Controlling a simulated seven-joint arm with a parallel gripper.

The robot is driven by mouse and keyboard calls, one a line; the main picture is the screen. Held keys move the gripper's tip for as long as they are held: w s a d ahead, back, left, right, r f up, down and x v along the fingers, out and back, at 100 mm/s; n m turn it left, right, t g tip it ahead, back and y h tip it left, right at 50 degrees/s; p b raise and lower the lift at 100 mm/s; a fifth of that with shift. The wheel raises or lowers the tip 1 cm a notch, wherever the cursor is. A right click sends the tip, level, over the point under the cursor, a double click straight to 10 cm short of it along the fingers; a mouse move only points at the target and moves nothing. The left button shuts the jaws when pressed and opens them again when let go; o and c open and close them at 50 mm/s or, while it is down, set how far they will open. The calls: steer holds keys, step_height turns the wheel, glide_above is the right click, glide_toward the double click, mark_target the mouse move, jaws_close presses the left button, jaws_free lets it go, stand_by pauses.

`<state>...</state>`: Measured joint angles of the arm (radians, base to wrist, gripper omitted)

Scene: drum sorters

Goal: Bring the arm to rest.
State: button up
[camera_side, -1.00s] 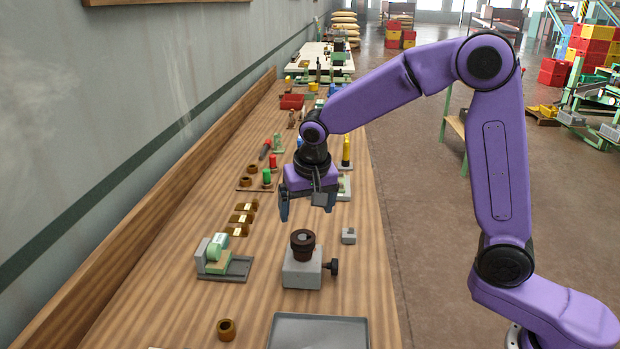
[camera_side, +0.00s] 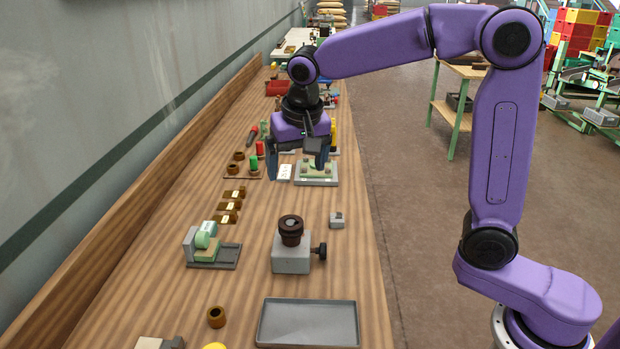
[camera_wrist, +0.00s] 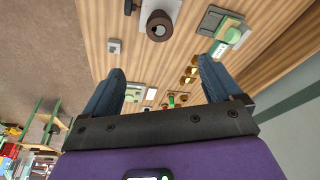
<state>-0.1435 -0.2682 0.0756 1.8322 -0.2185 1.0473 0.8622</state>
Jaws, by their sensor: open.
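My purple arm holds my gripper (camera_side: 298,170) above the wooden bench (camera_side: 160,285), over its middle part. The two dark fingers are spread apart with nothing between them, and they point down. In the wrist view my gripper (camera_wrist: 160,85) also shows its two fingers wide apart and empty. In the side view the gripper is beyond the grey block with the dark round piece on top (camera_side: 291,245). It hangs near a green fixture on a pale plate (camera_side: 318,172), and I cannot tell the exact height above it.
A grey tray (camera_side: 308,323) and a brown ring (camera_side: 216,317) lie at the near end. A green and grey fixture (camera_side: 212,248) stands left of the block. Several brown pieces (camera_side: 229,205) lie in a row. A wall runs along the left; open floor lies to the right.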

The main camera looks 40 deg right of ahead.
steer(key=s+d+f+n+g, duration=0.1)
steer(key=s+d+f+n, duration=0.2)
steer(key=s+n, duration=0.5)
steer(key=s+d+f+n+g+y, duration=0.1)
steer(key=s+d+f+n, duration=0.3)
steer(key=s, duration=1.8)
steer(key=f+n, duration=0.1)
steer(key=n, duration=0.3)
steer(key=shift+s+f+n+g, duration=0.15)
steer(key=shift+s+n+g, duration=0.05)
steer(key=shift+n+g, duration=0.2)
steer(key=shift+o, duration=0.3)
steer(key=shift+d, duration=0.1)
